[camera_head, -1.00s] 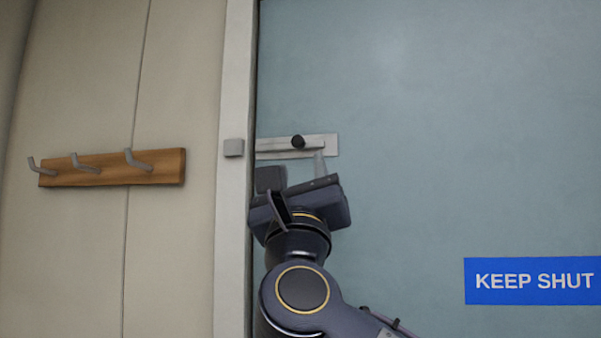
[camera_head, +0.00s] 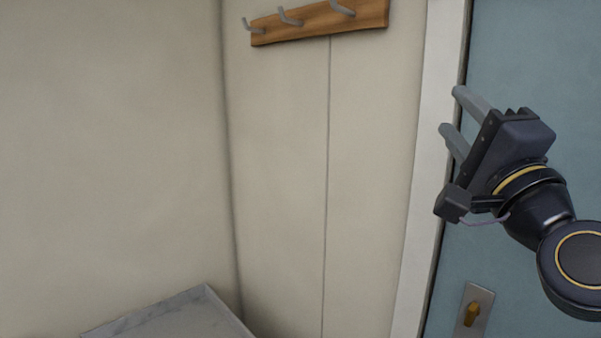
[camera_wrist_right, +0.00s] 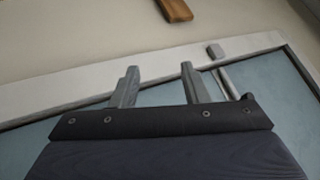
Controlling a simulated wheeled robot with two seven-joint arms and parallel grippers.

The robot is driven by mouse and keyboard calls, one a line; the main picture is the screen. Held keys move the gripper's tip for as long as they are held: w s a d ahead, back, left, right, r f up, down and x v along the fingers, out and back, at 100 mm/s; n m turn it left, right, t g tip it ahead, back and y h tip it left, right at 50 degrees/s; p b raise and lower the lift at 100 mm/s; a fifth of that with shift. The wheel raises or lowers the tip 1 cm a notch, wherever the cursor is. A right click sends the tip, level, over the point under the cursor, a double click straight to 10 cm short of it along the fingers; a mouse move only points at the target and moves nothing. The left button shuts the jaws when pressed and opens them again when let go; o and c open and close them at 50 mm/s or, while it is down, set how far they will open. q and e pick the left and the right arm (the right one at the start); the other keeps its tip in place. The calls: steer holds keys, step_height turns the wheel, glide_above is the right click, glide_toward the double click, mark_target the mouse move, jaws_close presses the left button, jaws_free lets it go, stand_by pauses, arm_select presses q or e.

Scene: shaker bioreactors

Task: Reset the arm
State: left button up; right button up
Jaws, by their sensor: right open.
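My right gripper (camera_head: 456,118) is open and empty in the head view, at the right, in front of the blue-grey door (camera_head: 530,70) near its frame. Its two grey fingers point up and left, apart from each other. In the right wrist view the open fingers (camera_wrist_right: 155,88) show against the door edge and the white frame, with nothing between them. The bolt (camera_wrist_right: 229,84) shows at the right in the wrist view, beside the fingers and apart from them. My left gripper is in no view.
A wooden hook rail (camera_head: 320,22) is on the beige wall, left of the white door frame (camera_head: 423,180). A brass-coloured door knob on a plate (camera_head: 473,312) is low on the door. A grey marbled surface (camera_head: 175,318) is at the bottom left.

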steer(key=s+f+n+g+y, duration=0.3)
steer(key=f+n+g, duration=0.7)
steer(key=f, duration=1.6)
steer(key=s+f+n+g+h, duration=0.1)
steer(key=s+f+n+g, duration=0.1)
steer(key=s+f, duration=0.5)
steer(key=s+f+n+g+h, duration=0.1)
steer(key=s+f+n+g, duration=0.1)
steer(key=s+f+g, duration=0.3)
steer(key=s+f, duration=0.3)
steer(key=f, duration=0.4)
steer(key=shift+f+g, duration=0.3)
steer(key=shift+a, duration=0.1)
steer(key=shift+c, duration=0.5)
